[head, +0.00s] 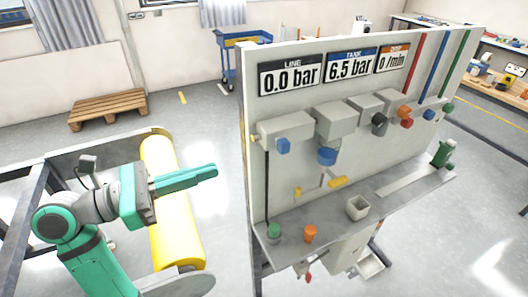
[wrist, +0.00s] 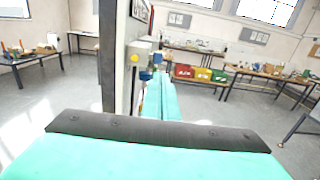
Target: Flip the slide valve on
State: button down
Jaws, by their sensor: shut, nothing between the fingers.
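My gripper (head: 214,171) is shut and empty, with its green fingers pointing right toward the left edge of the upright panel (head: 340,64). It is apart from the panel. In the wrist view the closed fingers (wrist: 160,98) run forward beside the panel's edge. A row of grey units is mounted on the panel. The leftmost unit (head: 290,127) has a blue knob (head: 283,146) below it and a small yellow part at its left end. I cannot tell for certain which part is the slide valve. The line display (head: 290,77) reads 0.0 bar and the tank display (head: 350,67) reads 6.5 bar.
A yellow cylinder (head: 160,170) stands behind my gripper. A pallet (head: 107,106) lies farther back. Floor between cylinder and panel is clear.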

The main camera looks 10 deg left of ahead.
aim_at(279, 148)
jog(key=shift+a+r, duration=0.1)
jog(key=shift+a, duration=0.1)
jog(key=x, duration=1.4)
jog(key=shift+w, duration=0.1)
